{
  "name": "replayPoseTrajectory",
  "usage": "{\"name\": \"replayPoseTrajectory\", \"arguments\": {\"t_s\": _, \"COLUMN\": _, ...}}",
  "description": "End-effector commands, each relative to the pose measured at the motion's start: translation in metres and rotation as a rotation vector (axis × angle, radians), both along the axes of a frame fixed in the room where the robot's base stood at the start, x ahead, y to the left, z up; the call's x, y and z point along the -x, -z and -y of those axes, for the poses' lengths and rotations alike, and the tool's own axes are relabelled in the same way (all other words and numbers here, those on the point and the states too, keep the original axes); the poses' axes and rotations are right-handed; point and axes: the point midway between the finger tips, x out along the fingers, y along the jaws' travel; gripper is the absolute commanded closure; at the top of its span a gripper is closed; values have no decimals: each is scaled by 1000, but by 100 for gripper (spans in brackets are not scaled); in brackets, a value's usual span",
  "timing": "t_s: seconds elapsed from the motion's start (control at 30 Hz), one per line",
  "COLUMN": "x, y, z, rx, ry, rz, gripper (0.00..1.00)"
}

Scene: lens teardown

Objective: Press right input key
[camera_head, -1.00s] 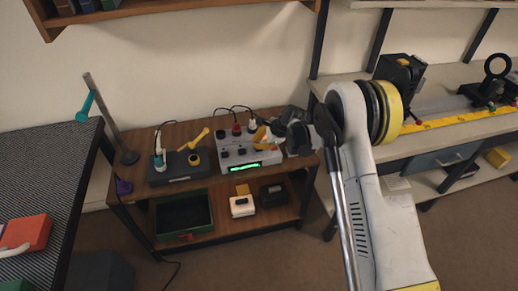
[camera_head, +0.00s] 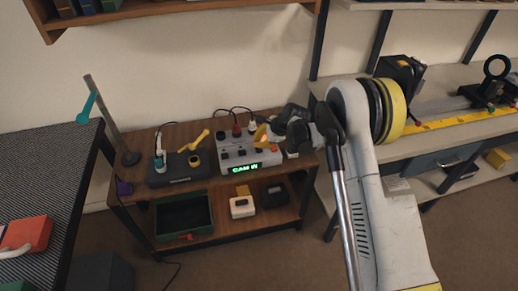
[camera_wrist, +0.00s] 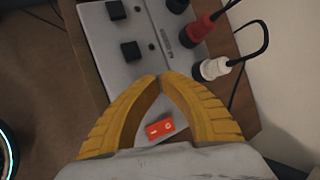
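A grey box (camera_head: 234,160) stands on the wooden cart with a front display (camera_head: 240,169) reading "CAM IN" in green. In the wrist view its top has two square black keys: the right key (camera_wrist: 130,50), nearer my fingers, and the left key (camera_wrist: 115,10). An orange rocker switch (camera_wrist: 160,128) shows between my fingers. My gripper (camera_wrist: 160,79) has yellow fingers with tips together and nothing held between them. The tips appear over the box, just short of the right key in the picture. In the head view my gripper (camera_head: 260,137) is at the box's right part.
Red (camera_wrist: 197,29) and white (camera_wrist: 211,69) plugs with cables stand along the box's back edge, close beside my fingers. A dark box (camera_head: 179,169) with a yellow lever is to the left. A green bin (camera_head: 184,216) sits on the lower shelf.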

Motion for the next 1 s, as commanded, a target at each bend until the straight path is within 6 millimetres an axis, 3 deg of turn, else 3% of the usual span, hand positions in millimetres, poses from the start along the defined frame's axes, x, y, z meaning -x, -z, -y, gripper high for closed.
{"name": "replayPoseTrajectory", "arguments": {"t_s": 0.27, "x": 0, "y": -2, "z": 0, "rx": 0, "ry": 0, "rz": 0, "gripper": 100}}
{"name": "replayPoseTrajectory", "arguments": {"t_s": 0.77, "x": 0, "y": -47, "z": 0, "rx": 0, "ry": 0, "rz": 0, "gripper": 100}}
{"name": "replayPoseTrajectory", "arguments": {"t_s": 1.0, "x": 0, "y": -50, "z": 0, "rx": 0, "ry": 0, "rz": 0, "gripper": 100}}
